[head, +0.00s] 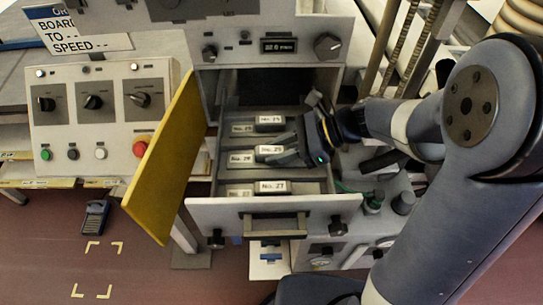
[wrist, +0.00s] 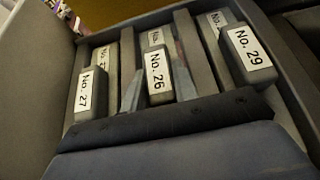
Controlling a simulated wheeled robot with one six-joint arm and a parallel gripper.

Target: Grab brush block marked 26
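The block marked No. 26 (wrist: 157,75) is dark grey with a white label and stands in the middle row of the open drawer (head: 275,203). In the head view this block (head: 269,151) is partly covered by my gripper (head: 285,153), which reaches in from the right. In the wrist view the fingers of my gripper (wrist: 157,88) show as grey wedges, one on each side of block 26. They look open, with a narrow gap on each side. The block sits in its slot.
Block No. 27 (wrist: 86,92) and block No. 29 (wrist: 247,52) stand in the neighbouring rows, close to the fingers. Drawer dividers and walls hem in the space. A yellow door (head: 166,160) stands open left of the drawer. A control panel (head: 100,115) is farther left.

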